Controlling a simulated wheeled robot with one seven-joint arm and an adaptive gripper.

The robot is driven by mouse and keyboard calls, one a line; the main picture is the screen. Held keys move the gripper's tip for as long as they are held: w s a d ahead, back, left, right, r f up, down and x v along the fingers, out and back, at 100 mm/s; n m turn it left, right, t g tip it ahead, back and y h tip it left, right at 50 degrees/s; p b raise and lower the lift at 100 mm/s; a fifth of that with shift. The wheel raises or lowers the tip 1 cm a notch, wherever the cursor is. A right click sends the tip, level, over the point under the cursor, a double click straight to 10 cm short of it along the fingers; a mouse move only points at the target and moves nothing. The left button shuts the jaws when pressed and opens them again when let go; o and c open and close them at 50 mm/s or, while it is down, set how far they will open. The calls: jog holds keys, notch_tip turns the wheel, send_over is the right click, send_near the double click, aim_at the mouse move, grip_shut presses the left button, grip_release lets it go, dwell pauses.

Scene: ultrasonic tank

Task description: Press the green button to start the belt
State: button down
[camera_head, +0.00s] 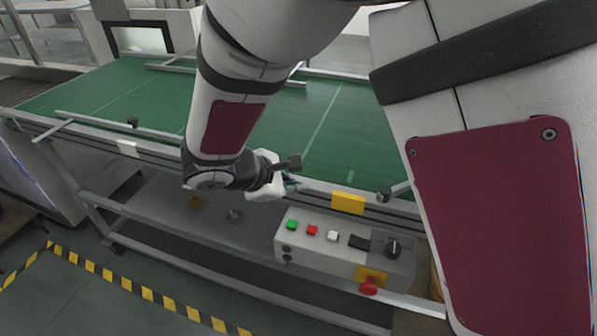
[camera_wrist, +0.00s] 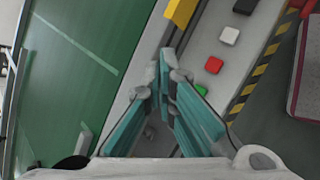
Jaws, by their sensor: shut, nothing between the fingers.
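The green button (camera_head: 292,225) is at the left end of a row on top of the light grey control box, which hangs on the front of the belt frame. In the wrist view the green button (camera_wrist: 201,90) shows just right of my fingers, partly covered by one of them. My gripper (camera_head: 291,184) is above the belt's front rail, up and behind the button in the head view, and mostly hidden by my wrist. In the wrist view my gripper (camera_wrist: 166,68) has its teal fingers shut at the tips, with nothing between them. I see no contact with the button.
Beside the green button are a red button (camera_head: 312,230), a white button (camera_head: 332,236) and a black knob (camera_head: 393,247). A red mushroom button (camera_head: 369,286) sits on the box front. The green belt (camera_head: 335,125) is empty near my arm. Yellow-black tape (camera_head: 130,284) marks the floor.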

jog(key=shift+a+f, duration=0.15)
jog(key=shift+s, duration=0.1)
jog(key=b, duration=0.5)
send_over(293, 225)
notch_tip(293, 225, down, 7)
jog(key=shift+f, duration=0.15)
jog(key=shift+f+b, duration=0.5)
jog(key=shift+f, duration=0.25)
jog(key=shift+f, duration=0.15)
dwell(0.7)
jog(key=shift+f+b, duration=0.25)
jog(key=shift+b, duration=0.15)
